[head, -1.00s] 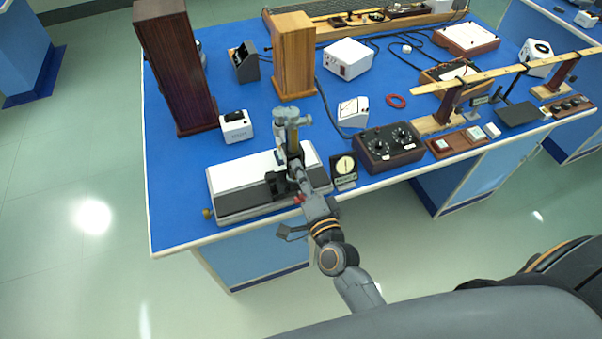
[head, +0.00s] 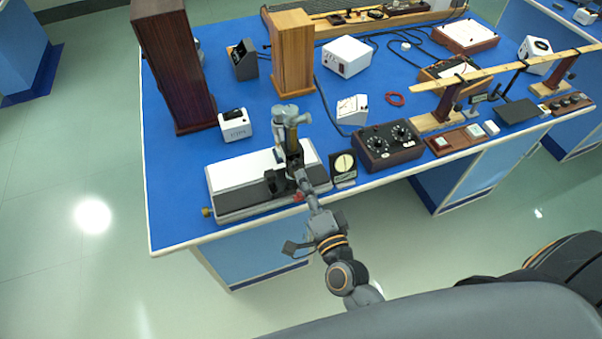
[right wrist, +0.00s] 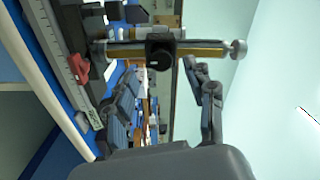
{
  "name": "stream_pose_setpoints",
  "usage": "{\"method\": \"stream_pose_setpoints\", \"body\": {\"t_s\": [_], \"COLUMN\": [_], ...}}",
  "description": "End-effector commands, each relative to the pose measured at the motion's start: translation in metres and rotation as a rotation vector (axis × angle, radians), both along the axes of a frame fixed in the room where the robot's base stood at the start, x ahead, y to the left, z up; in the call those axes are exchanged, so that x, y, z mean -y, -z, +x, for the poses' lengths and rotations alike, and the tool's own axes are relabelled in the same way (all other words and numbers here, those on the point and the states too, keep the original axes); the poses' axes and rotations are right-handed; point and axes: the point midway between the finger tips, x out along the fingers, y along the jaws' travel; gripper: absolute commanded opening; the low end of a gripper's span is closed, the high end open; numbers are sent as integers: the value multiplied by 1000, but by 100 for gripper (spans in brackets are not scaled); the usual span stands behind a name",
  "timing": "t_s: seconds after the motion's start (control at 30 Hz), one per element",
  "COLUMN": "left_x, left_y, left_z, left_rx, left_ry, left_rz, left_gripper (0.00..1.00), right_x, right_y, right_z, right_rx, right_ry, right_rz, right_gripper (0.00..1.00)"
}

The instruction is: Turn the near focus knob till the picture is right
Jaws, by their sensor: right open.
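A measuring microscope with a brass-and-grey tube (head: 292,130) stands on a white and dark base (head: 235,178) at the bench's front left. My right gripper (head: 299,177) is at the near side of the microscope. In the right wrist view the gripper (right wrist: 160,76) is open, with the knob just beyond and between its fingertips; contact cannot be told. A small black display (head: 344,165) beside it shows a pale disc with a dark line. My left gripper is out of view.
A black control box (head: 387,147) stands right of the display. A white switch box (head: 235,126) and a dark wooden tower (head: 172,60) stand behind the base. A red clip (right wrist: 78,65) sits on the base close by. Floor is clear at left.

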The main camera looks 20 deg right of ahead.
Motion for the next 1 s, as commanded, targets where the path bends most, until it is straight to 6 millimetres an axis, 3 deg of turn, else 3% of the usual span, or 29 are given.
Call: {"method": "stream_pose_setpoints", "body": {"t_s": [0.2, 0.4, 1.0], "left_x": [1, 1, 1], "left_y": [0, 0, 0], "left_z": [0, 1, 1], "left_rx": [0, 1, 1], "left_ry": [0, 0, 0], "left_rz": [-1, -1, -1], "left_gripper": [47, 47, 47], "right_x": [1, 2, 2], "right_y": [1, 0, 0], "right_z": [-47, -71, -76], "right_rx": [-4, -2, 0], "right_ry": [-3, -3, -1], "right_rz": [-1, -2, 0], "right_gripper": [54, 54, 54]}}
